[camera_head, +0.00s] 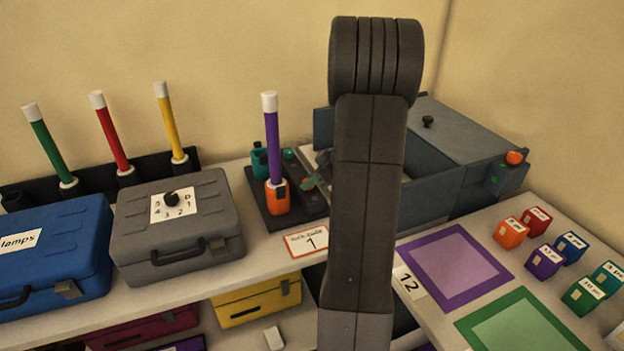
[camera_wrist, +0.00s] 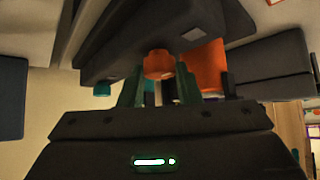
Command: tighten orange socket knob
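The orange socket (camera_head: 277,200) stands on a dark base and holds an upright purple rod (camera_head: 271,135) with a white top. In the wrist view the orange socket knob (camera_wrist: 159,64) shows as a small round orange piece, with the larger orange socket body (camera_wrist: 204,72) to its right. My gripper (camera_wrist: 159,75) has its two dark green fingers apart, one on each side of the knob in the picture. I see no clear contact with the knob, and depth is hard to judge. In the head view my arm hides most of the gripper.
A teal socket (camera_head: 259,161) stands behind the orange one on the dark base (camera_head: 252,185). A grey case (camera_head: 178,255) is to the left. A blue-grey box (camera_head: 465,150) is right of my arm. Colored rods stand in a rack at the far left.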

